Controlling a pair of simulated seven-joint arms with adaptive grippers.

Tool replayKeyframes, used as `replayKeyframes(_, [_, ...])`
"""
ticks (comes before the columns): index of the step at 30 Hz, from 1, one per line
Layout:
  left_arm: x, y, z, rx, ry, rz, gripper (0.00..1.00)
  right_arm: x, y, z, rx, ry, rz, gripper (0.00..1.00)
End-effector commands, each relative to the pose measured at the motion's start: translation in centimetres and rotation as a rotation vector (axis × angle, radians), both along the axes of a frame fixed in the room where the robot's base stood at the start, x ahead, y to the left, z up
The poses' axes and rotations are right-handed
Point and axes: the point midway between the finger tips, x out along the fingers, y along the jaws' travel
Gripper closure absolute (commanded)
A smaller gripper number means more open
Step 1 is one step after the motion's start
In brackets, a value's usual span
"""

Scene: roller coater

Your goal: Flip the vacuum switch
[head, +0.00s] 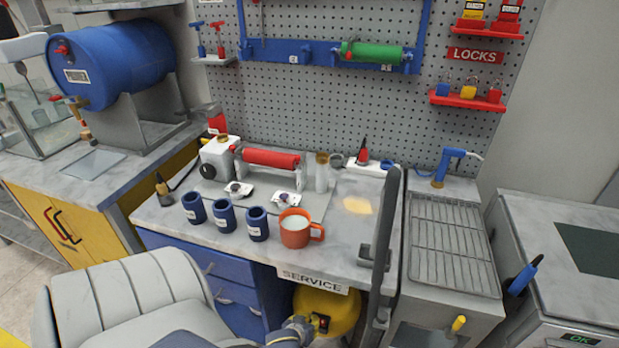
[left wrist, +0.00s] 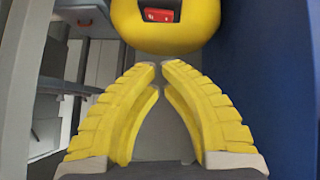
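The yellow vacuum (head: 338,302) stands under the service bench, to the right of the blue drawers. Its red switch (head: 323,323) sits on a dark plate on its front and is small in the head view. In the left wrist view the yellow vacuum body (left wrist: 160,38) is straight ahead, with the red switch (left wrist: 158,15) near the top edge. My left gripper (head: 306,326) is low in front of the vacuum. Its yellow fingers (left wrist: 160,66) are brought together at the tips, with nothing between them, below the switch in the wrist view. Contact cannot be told. My right gripper is not in view.
Blue drawers (head: 228,290) stand close left of the vacuum; a blue wall fills the wrist view's right side. Above is the bench with blue cups (head: 224,216) and an orange mug (head: 296,229). A dark upright bar (head: 386,235) stands right of the vacuum.

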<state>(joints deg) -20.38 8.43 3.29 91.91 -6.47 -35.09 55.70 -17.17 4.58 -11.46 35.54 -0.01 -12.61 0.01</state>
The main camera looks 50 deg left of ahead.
Motion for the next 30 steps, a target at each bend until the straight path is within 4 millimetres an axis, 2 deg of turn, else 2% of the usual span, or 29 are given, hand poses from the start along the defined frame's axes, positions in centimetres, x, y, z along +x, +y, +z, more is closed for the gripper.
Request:
replayKeyframes(2, [0.0, 0.0, 0.0, 0.0, 0.0, 0.0, 0.97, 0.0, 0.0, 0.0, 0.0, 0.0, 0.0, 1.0])
replayKeyframes(5, [0.6, -0.5, 0.2, -0.009, -0.009, 0.004, 1.0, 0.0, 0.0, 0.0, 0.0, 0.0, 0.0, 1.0])
replayKeyframes(10, [2.1, -2.5, 0.6, -0.022, -0.026, 0.034, 1.0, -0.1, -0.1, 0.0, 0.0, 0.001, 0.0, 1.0])
replayKeyframes(16, [2.8, -3.4, 1.0, 0.087, 0.03, 0.041, 1.0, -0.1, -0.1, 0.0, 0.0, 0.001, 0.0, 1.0])
replayKeyframes(24, [1.6, -1.9, 1.0, 0.261, 0.139, 0.006, 1.0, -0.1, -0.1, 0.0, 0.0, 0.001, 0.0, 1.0])
replayKeyframes(30, [1.5, -1.7, 1.0, 0.274, 0.149, -0.003, 1.0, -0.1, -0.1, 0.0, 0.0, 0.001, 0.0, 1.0])
